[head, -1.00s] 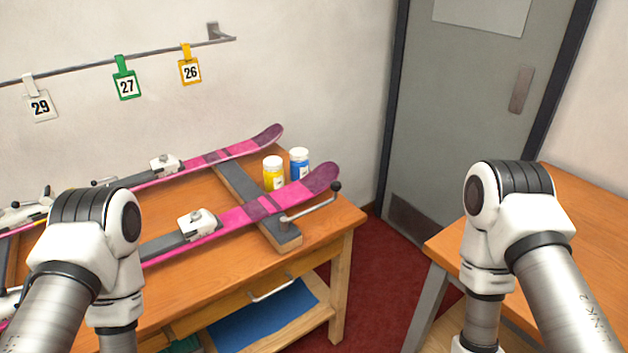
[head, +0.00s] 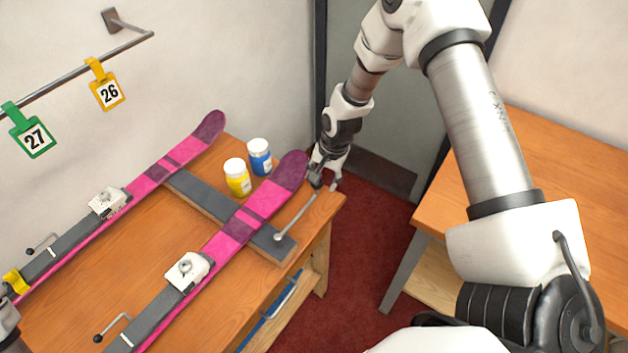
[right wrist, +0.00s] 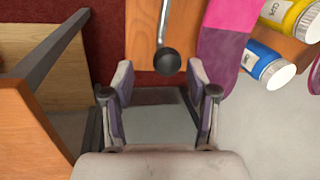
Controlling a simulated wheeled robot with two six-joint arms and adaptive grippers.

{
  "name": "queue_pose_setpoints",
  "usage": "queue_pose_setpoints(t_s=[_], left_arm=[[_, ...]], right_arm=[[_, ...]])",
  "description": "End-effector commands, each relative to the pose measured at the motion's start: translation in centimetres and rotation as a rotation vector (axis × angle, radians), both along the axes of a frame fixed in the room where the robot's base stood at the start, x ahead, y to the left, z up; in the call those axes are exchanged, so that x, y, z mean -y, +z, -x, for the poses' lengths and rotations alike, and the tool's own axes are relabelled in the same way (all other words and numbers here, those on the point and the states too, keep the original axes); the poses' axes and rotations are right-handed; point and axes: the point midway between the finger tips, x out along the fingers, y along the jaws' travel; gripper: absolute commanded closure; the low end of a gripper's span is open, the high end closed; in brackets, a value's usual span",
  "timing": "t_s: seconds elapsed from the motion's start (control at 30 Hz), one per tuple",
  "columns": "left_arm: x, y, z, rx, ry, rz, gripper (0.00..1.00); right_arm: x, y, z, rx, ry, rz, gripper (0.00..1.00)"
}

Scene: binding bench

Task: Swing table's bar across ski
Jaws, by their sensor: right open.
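The table's bar (head: 297,215) is a thin metal rod pivoted on the dark grey cross-support (head: 270,243), just right of the nearer pink ski (head: 215,247). It points away from the ski toward the table's right corner. My right gripper (head: 326,180) is at its outer end and hides the knob in the head view. In the right wrist view, the bar's black ball knob (right wrist: 167,62) is just ahead of the open fingers (right wrist: 159,75), near the gap between them. I cannot tell whether they touch it.
A yellow jar (head: 237,178) and a blue jar (head: 259,158) stand between the nearer ski and the farther pink ski (head: 150,180). A second wooden table (head: 540,190) stands at right, with red floor (head: 375,230) between. Number tags hang on a wall rail (head: 75,84).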

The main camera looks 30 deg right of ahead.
Motion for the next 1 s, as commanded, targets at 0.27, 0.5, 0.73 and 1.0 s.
queue_pose_setpoints(t_s=[0.27,0.5,0.73,1.0], left_arm=[[0.0,-1.5,-0.1,0.002,0.001,0.000,0.16],[0.0,-1.4,-0.1,0.001,0.001,0.000,0.16],[0.0,-1.4,-0.1,0.002,0.001,0.000,0.16],[0.0,-1.8,-0.1,0.002,0.001,0.000,0.16]], right_arm=[[-0.4,-3.2,-0.5,0.002,0.002,0.001,0.42],[-0.4,-3.1,-0.5,0.002,0.002,0.001,0.63],[-0.4,-3.1,-0.4,-0.001,0.002,0.001,1.00],[0.1,-3.4,-0.7,-0.004,0.014,-0.001,1.00]])
